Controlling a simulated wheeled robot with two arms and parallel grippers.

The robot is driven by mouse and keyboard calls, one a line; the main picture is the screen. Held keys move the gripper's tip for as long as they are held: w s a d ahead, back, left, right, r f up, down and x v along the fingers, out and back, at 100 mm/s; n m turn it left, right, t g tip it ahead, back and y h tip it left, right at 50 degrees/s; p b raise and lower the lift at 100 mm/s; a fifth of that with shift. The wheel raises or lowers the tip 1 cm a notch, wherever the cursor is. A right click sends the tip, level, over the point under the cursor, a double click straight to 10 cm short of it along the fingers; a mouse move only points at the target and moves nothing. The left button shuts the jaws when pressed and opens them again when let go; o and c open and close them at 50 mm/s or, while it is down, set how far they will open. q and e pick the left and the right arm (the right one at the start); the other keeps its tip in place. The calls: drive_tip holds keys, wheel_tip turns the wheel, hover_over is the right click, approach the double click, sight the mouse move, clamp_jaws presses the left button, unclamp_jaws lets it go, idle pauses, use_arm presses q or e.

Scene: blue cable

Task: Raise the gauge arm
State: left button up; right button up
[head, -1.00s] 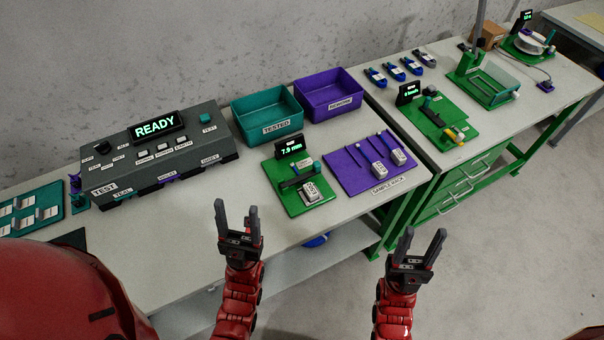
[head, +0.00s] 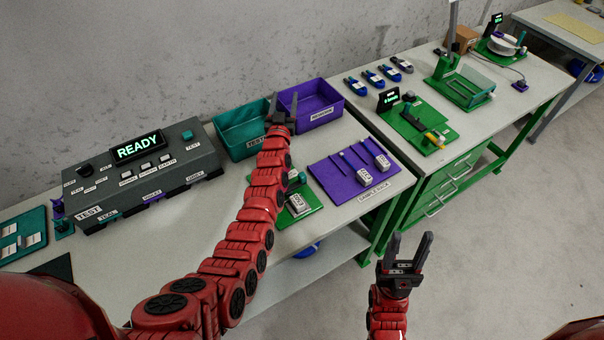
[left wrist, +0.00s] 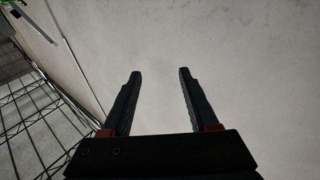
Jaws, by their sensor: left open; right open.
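The green gauge (head: 314,196) stands on the front bench in the head view. A pale cable sample (head: 299,203) with a label lies on it. My left forearm covers most of the gauge, including its display and much of its arm; a teal knob (head: 301,177) shows beside the forearm. My left gripper (head: 283,103) is open and empty, beyond the gauge and in front of the teal and purple bins in the picture. In the left wrist view its open fingers (left wrist: 160,75) have nothing between them. My right gripper (head: 411,245) is open and empty, in front of the benches.
A purple sample rack (head: 340,180) lies right of the gauge. The teal bin (head: 232,145) and purple bin (head: 335,105) stand behind. A grey test box (head: 165,170) reading READY is at left. Green fixtures (head: 425,130) stand on the right bench.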

use_arm(q)
drive_tip(key=w+d+m+g+h, duration=0.3)
drive_tip(key=w+d+g, duration=0.15)
drive_tip(key=d, duration=0.25)
drive_tip(key=d+m+g+h, duration=0.1)
drive_tip(key=d+m+g, duration=0.1)
drive_tip(key=d, duration=0.1)
drive_tip(key=m+g+y, duration=0.4)
drive_tip(key=m+g, duration=0.2)
drive_tip(key=g, duration=0.7)
approach(302, 174)
drive_tip(key=f, duration=0.3)
drive_tip(key=f+p, duration=0.1)
drive_tip(key=f, duration=0.2)
drive_tip(key=f+p, duration=0.1)
drive_tip(key=f, duration=0.2)
drive_tip(key=shift+d, duration=0.35)
drive_tip(key=shift+a+f, duration=0.15)
drive_tip(key=shift+f, duration=0.35)
clamp_jaws()
